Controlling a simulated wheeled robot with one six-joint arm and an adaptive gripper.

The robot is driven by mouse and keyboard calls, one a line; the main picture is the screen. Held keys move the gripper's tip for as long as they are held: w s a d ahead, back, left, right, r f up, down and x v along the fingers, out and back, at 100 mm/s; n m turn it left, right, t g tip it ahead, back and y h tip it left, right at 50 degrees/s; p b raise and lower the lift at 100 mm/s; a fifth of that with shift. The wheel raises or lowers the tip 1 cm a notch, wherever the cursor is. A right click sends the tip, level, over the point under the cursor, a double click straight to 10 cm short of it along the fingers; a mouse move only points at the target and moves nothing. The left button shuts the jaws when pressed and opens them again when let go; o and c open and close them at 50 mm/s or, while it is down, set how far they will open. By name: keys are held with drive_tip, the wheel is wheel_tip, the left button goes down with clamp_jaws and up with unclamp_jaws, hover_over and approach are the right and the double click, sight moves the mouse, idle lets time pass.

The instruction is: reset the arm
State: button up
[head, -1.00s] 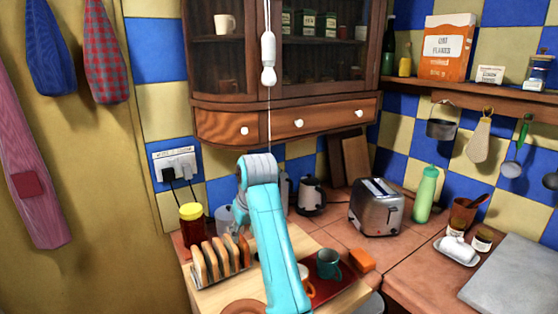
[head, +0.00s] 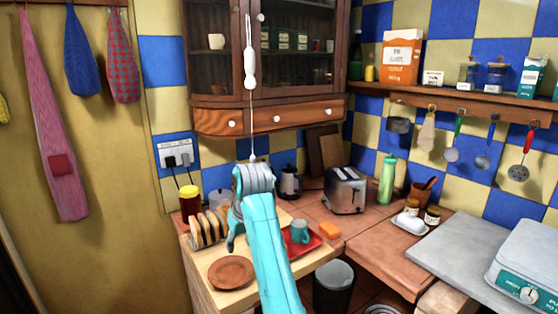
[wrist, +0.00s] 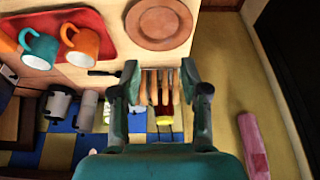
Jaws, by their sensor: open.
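My turquoise arm reaches up from the bottom of the head view, over the wooden counter. My gripper (wrist: 160,85) shows in the wrist view with its two dark fingers spread apart and nothing between them. Beyond the fingers, in the gap, the toast rack (wrist: 161,90) with its slices shows. The rack also stands left of my arm in the head view (head: 208,228). In the head view my arm hides part of the counter and of the red tray.
A brown plate (head: 231,272) lies near the counter's front. A teal mug (head: 300,231) stands on the red tray (head: 312,243); an orange mug (wrist: 82,44) shows in the wrist view. A jar with a yellow lid (head: 190,204), a kettle (head: 290,183) and a toaster (head: 345,190) stand behind.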

drive_tip(key=s+d+f+m+t, duration=0.1)
drive_tip(key=s+d+f, duration=0.15)
drive_tip(key=f, duration=0.65)
drive_tip(key=s+d+f+t, duration=0.15)
drive_tip(key=d+f, duration=0.25)
drive_tip(key=f, duration=0.4)
drive_tip(key=s+d+f+m, duration=0.1)
drive_tip(key=s+d+f, duration=0.2)
drive_tip(key=f, duration=0.6)
drive_tip(key=s+d+f+m+t, duration=0.1)
drive_tip(key=s+d+f+t, duration=0.1)
drive_tip(key=s+d+f, duration=0.5)
drive_tip(key=s+d+f+m+t, duration=0.15)
drive_tip(key=s+f, duration=0.25)
drive_tip(key=s, duration=0.5)
drive_tip(key=s+d+r+t+h, duration=0.1)
drive_tip(key=s+d, duration=0.3)
drive_tip(key=s, duration=0.7)
drive_tip(key=s+d+r+t, duration=0.1)
drive_tip(key=s+d, duration=0.3)
drive_tip(key=s, duration=0.6)
drive_tip(key=s+d+r+m+t+h, duration=0.1)
drive_tip(key=s+d+r+m+t, duration=0.1)
drive_tip(key=s+r, duration=1.4)
drive_tip(key=shift+s+d+r+t, duration=0.3)
drive_tip(key=shift+s+d+t, duration=0.15)
drive_tip(key=shift+t, duration=0.15)
